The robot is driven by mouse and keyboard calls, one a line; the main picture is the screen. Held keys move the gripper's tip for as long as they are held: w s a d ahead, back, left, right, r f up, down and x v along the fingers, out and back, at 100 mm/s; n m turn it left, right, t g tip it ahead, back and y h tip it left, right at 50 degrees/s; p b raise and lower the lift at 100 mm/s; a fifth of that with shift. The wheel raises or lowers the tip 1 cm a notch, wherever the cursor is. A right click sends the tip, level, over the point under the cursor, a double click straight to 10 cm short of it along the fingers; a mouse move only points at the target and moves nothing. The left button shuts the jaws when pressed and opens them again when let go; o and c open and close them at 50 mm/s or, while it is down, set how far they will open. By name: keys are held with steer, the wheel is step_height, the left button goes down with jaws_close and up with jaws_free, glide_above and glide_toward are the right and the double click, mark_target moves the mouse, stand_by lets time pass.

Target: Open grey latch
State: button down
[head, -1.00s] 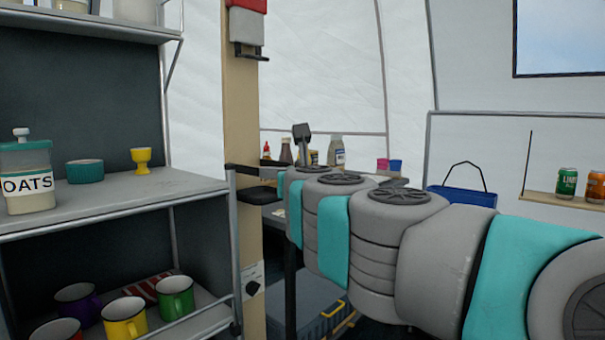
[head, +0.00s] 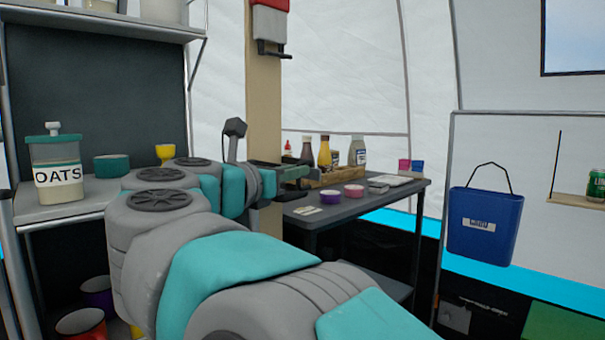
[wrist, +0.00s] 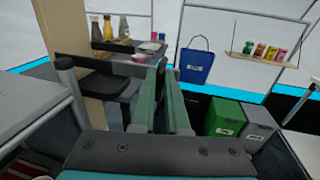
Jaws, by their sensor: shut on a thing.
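My gripper (head: 298,172) is beside the wooden post in the head view, its fingers pointing right. In the wrist view my gripper (wrist: 158,72) shows two long green fingers close together with a narrow gap. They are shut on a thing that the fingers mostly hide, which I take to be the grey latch. I cannot make out the latch's shape or position clearly in either view.
The wooden post (head: 265,100) and the shelf with an oats jar (head: 57,170) stand close to my arm. A dark table (head: 400,200) with bottles is beyond. A blue bucket (head: 486,225) hangs at right. Green (wrist: 224,118) and grey (wrist: 260,125) bins stand at lower right.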

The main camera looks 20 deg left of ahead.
steer(key=shift+s+a+r+h, duration=0.2)
steer(key=shift+a+r+h, duration=0.05)
steer(key=shift+h, duration=0.15)
steer(key=c, duration=0.9)
jaws_free()
steer(key=shift+f, duration=0.15)
steer(key=v, duration=0.7)
steer(key=shift+s+a+b, duration=0.1)
steer(key=shift+s+b, duration=0.25)
steer(key=shift+b, duration=0.05)
